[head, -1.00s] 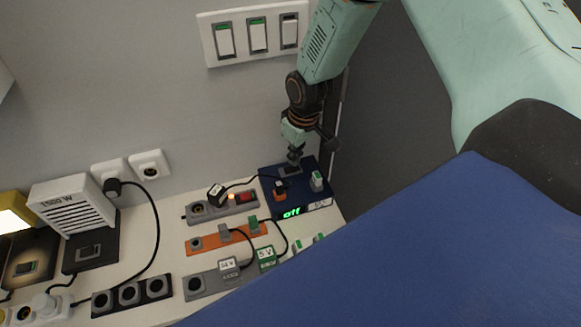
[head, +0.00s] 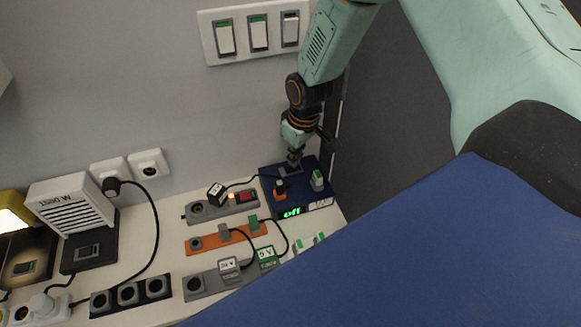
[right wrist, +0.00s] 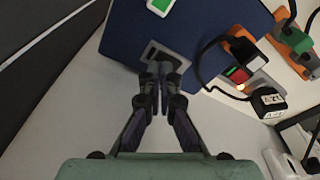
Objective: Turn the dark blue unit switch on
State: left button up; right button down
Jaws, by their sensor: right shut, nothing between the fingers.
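The dark blue unit (head: 322,188) stands at the right end of the shelf, and its green display (head: 292,212) reads "off". Its switch is a dark rocker in a grey plate (right wrist: 172,58), at the rear of the top face. My right gripper (head: 294,164) comes down from above over this plate. In the right wrist view the right gripper (right wrist: 163,80) is shut and empty, its tips at the plate's near edge, partly covering the switch. I cannot tell whether the tips touch it. My left gripper is not in view.
To the left are a grey strip with a red switch (head: 246,196) and an orange strip (head: 206,243). Wall switches (head: 258,34) are above.

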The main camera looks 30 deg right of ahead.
jog(key=shift+d+f, duration=0.1)
jog(key=shift+f, duration=0.1)
jog(key=shift+f+b, duration=0.35)
jog(key=shift+b, duration=0.05)
dwell(0.3)
jog(key=shift+r+p, duration=3.4)
jog(key=shift+r, duration=0.25)
jog(key=shift+s, duration=0.1)
jog(key=shift+f, duration=0.15)
